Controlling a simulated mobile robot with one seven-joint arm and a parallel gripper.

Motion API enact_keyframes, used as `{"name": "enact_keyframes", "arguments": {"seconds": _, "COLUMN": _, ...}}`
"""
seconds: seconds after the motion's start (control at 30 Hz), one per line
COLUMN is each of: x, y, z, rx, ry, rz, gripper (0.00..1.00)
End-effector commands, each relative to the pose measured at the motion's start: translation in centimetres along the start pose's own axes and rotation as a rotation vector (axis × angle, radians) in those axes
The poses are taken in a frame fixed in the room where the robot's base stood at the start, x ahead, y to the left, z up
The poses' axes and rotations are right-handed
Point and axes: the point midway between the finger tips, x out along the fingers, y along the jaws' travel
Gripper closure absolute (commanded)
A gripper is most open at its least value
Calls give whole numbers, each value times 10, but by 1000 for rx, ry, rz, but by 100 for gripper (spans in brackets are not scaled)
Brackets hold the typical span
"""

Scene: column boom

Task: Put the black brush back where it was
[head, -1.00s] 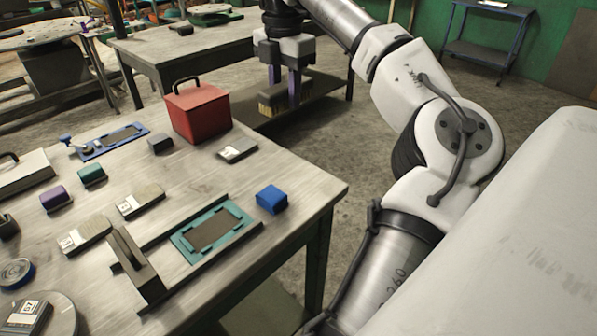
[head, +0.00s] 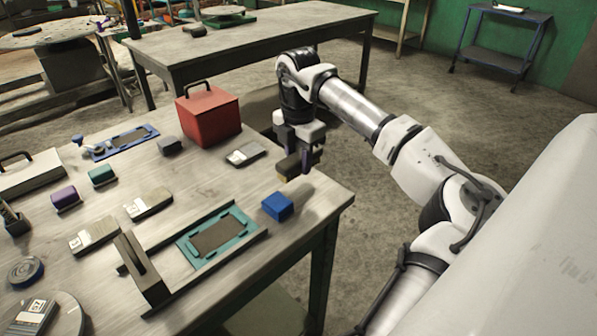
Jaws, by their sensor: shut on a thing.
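My gripper (head: 298,160) is shut on a brush (head: 287,166) with a dark body and pale yellowish bristles pointing down. One purple finger shows on the brush's right side. The brush is at the far right edge of the near table (head: 325,205), behind the blue block (head: 277,206) and right of a grey block with a white label (head: 246,153). It looks close above the tabletop; I cannot tell whether the bristles touch it. A dark item (head: 14,219) at the left edge is partly cut off and hard to make out.
A red box with a handle (head: 210,118) stands behind the brush. A teal frame (head: 218,238) lies in a dark-railed fixture in front. Several small blocks and labelled pieces cover the left.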

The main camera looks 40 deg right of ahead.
Motion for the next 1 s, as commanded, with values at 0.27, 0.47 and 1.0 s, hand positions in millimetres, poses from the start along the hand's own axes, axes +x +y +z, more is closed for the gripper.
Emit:
{"name": "enact_keyframes", "arguments": {"seconds": 0.27, "x": 26, "y": 0, "z": 0, "rx": -1, "ry": 2, "rz": -1, "gripper": 91}}
{"name": "enact_keyframes", "arguments": {"seconds": 0.47, "x": 47, "y": 0, "z": 0, "rx": 0, "ry": 0, "rz": 0, "gripper": 91}}
{"name": "enact_keyframes", "arguments": {"seconds": 1.0, "x": 50, "y": 0, "z": 0, "rx": 0, "ry": -1, "rz": 0, "gripper": 44}}
